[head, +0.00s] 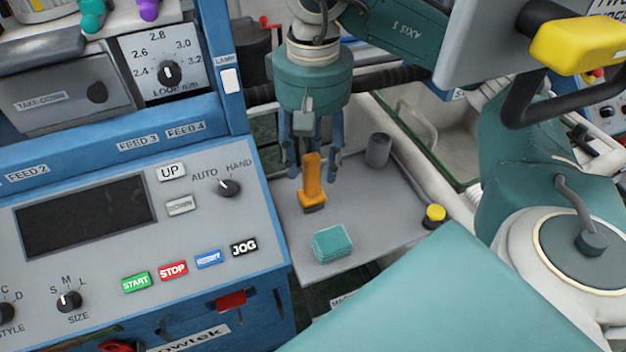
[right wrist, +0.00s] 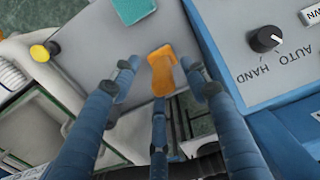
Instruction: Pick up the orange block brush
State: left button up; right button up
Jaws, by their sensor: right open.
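The orange block brush (head: 312,180) stands out against the grey shelf in the head view, with its handle up and a dark bristle end at the bottom. My right gripper (head: 312,170) is above the shelf with its blue fingers spread around the brush handle. In the right wrist view the brush (right wrist: 161,72) shows between the fingertips of the open gripper (right wrist: 165,80), with a gap on both sides. I cannot tell whether a finger touches it. My left gripper is not in view.
The grey shelf (head: 385,215) also carries a teal block (head: 331,243) in front of the brush and a grey cup (head: 378,149) behind right. A yellow-capped knob (head: 434,215) is at its right edge. The blue control panel (head: 270,215) stands close on the left.

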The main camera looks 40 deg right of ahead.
aim_at(312, 181)
jog(key=shift+a+f, duration=0.1)
jog(key=shift+f, duration=0.5)
jog(key=shift+w+d+f, duration=0.2)
jog(key=shift+d+f, duration=0.05)
jog(key=shift+f, duration=0.3)
jog(key=shift+w+f, duration=0.2)
jog(key=shift+f, duration=1)
jog(key=shift+w+f, duration=0.15)
jog(key=shift+f, duration=1)
jog(key=shift+d, duration=0.1)
grip_shut()
